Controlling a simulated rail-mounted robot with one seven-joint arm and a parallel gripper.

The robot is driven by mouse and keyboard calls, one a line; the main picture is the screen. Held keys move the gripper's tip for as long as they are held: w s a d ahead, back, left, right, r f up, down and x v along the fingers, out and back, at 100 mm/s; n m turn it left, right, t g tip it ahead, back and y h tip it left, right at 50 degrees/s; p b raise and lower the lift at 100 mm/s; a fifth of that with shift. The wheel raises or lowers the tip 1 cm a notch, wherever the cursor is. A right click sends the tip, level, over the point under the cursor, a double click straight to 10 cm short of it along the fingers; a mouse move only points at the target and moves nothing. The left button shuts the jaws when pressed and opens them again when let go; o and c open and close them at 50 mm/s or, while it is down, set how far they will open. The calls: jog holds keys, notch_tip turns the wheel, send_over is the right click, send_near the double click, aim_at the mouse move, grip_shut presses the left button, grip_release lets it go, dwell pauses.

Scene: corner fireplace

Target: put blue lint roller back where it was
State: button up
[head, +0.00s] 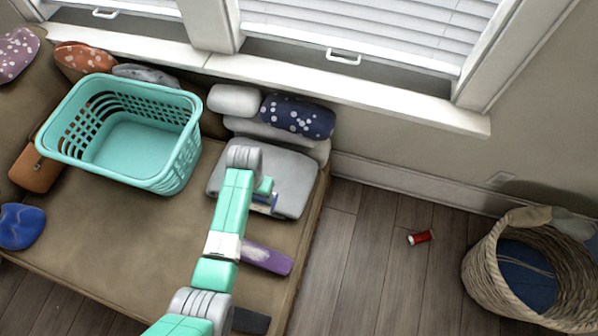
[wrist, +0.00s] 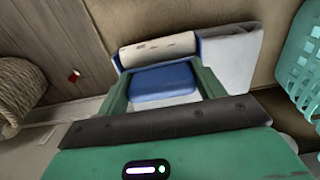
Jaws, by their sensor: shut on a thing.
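My gripper (head: 264,192) is shut on the blue lint roller (wrist: 162,82), which shows between the two green fingers in the wrist view. The roller has a blue body and a pale, cream-white roll (wrist: 158,50) at its far end. In the head view only a small blue and white part of it (head: 263,205) shows beside my arm. It is over the grey folded cloth or cushion (head: 290,170) on the tan couch (head: 120,240). I cannot tell whether it touches the cloth.
A teal laundry basket (head: 180,165) stands on the couch at left. Pillows, including a navy dotted one (head: 298,117), line the back. A purple item (head: 268,258) lies near the couch edge. A red spool (head: 421,237) and a wicker basket (head: 490,270) are on the floor.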

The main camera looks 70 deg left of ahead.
jog(key=w+a+f+b, duration=0.1)
jog(key=w+b, duration=0.2)
jog(key=w, duration=0.2)
jog(key=w+f+b, duration=0.2)
jog(key=w+b, duration=0.2)
jog(key=w, duration=0.1)
jog(key=w+a+f+b, duration=0.1)
jog(key=w+f+b, duration=0.1)
jog(key=w, duration=0.3)
jog(key=shift+w+a+f+b, duration=0.15)
jog(key=shift+a+b, duration=0.2)
jog(key=shift+b, duration=0.45)
jog(key=shift+r, duration=0.2)
jog(key=shift+f, duration=0.15)
jog(key=o, duration=1.1)
notch_tip(320, 180, up, 12)
jog(key=p, duration=0.7)
jog(key=shift+r, duration=0.2)
